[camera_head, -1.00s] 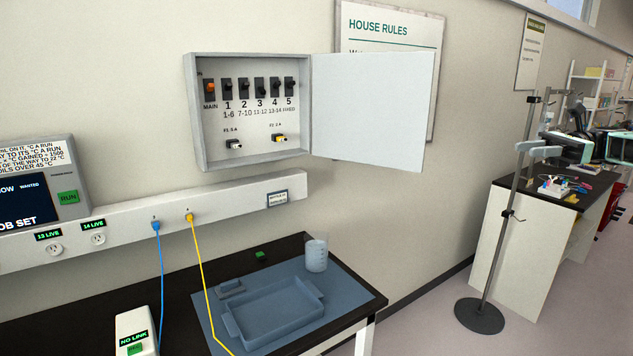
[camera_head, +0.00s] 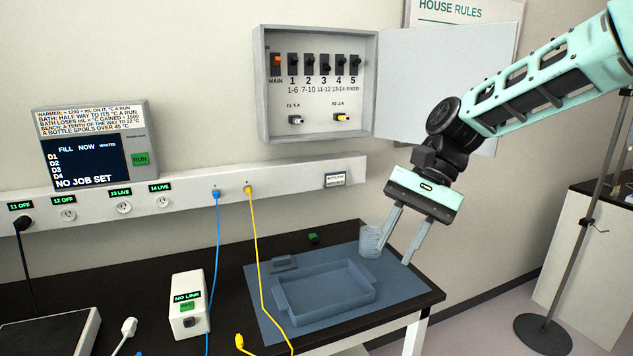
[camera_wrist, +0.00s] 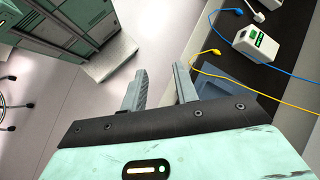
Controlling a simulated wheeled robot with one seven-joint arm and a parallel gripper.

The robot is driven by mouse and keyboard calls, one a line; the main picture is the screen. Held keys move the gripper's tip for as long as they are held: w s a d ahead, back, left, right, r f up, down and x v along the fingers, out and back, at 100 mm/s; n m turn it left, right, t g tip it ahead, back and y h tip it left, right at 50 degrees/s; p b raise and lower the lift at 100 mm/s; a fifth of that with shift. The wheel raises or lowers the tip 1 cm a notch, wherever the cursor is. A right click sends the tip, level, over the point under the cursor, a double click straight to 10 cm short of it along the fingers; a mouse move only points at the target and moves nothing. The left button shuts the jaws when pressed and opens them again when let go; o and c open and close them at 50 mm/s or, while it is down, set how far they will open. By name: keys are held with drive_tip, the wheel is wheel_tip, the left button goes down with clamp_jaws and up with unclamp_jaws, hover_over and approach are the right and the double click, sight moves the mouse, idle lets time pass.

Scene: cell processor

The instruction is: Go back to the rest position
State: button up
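My gripper (camera_head: 398,246) hangs at the end of my teal arm, above the right end of the bench. Its two fingers are apart with nothing between them. In the camera_head view it overlaps a clear beaker (camera_head: 371,241) standing on the blue mat; I cannot tell that they touch. In the wrist view my gripper (camera_wrist: 157,82) also shows spread, empty fingers, with floor and the bench edge beyond.
An open breaker box (camera_head: 262,110) hangs on the wall, its door swung right. A blue tray (camera_head: 330,310) lies on the mat (camera_head: 405,285). A NO LINK box (camera_head: 188,320) and blue and yellow cables occupy the bench. A pole stand (camera_head: 545,335) stands at right.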

drive_tip(key=s+f+n+t+h+b, duration=0.1)
drive_tip(key=s+f+n, duration=0.3)
drive_tip(key=s, duration=0.3)
drive_tip(key=s+f+n+t+h+b, duration=0.1)
drive_tip(key=s+f+n, duration=0.3)
drive_tip(key=s, duration=0.4)
drive_tip(key=s+d+f+n+t+h+b, duration=0.1)
drive_tip(key=s+f+n+t+h+b, duration=0.1)
drive_tip(key=s+f+n, duration=0.3)
drive_tip(key=s+h, duration=0.1)
drive_tip(key=s, duration=0.2)
drive_tip(key=shift+f+b, duration=0.15)
drive_tip(key=shift+b, duration=0.15)
drive_tip(key=shift+d, duration=0.1)
